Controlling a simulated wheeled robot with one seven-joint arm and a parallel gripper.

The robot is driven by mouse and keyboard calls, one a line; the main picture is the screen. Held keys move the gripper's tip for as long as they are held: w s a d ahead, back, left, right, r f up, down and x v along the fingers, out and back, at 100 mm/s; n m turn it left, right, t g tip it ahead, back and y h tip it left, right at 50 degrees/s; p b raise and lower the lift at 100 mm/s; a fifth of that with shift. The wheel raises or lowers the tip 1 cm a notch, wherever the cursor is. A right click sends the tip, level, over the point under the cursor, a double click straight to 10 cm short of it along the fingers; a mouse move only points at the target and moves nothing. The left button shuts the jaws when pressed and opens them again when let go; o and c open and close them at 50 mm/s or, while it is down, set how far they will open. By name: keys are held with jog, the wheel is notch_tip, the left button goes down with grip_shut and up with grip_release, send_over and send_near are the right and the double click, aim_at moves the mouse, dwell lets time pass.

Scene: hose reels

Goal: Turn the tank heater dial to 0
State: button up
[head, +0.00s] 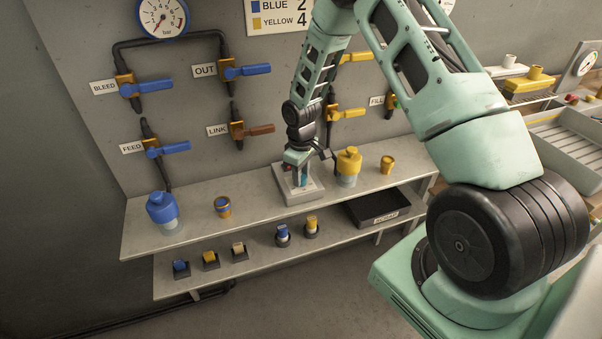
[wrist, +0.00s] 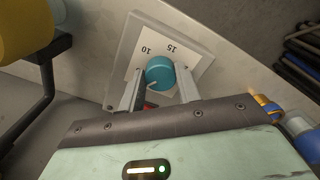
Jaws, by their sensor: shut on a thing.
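The tank heater dial (wrist: 159,70) is a round teal knob on a pale square heater plate (wrist: 135,34). The numbers 10 and 15 show beside the knob in the wrist view; no 0 is readable. A small light line shows on the knob's near side, but its exact reading is unclear. My gripper (wrist: 160,86) has one finger on each side of the knob and is shut on it. In the head view the heater (head: 302,194) sits on the upper shelf, with my gripper (head: 297,163) pointing down over it and hiding most of the dial.
A yellow-capped jar (head: 348,167) stands close right of the heater, with a small yellow cup (head: 387,164) beyond. A blue-capped jar (head: 163,212) and another cup (head: 222,206) stand left. Valves and pipes line the wall behind. A dark tray (head: 384,207) lies in front.

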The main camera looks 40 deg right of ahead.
aim_at(302, 176)
jog(key=n+p, duration=0.1)
jog(key=n, duration=0.3)
jog(key=shift+w+d+r, duration=0.1)
jog(key=shift+n+p, duration=0.3)
jog(key=shift+n, duration=1.3)
jog(key=o, duration=1)
jog(key=shift+c, duration=0.2)
notch_tip(302, 176, up, 17)
jog(key=b, duration=0.1)
jog(key=shift+r, duration=0.15)
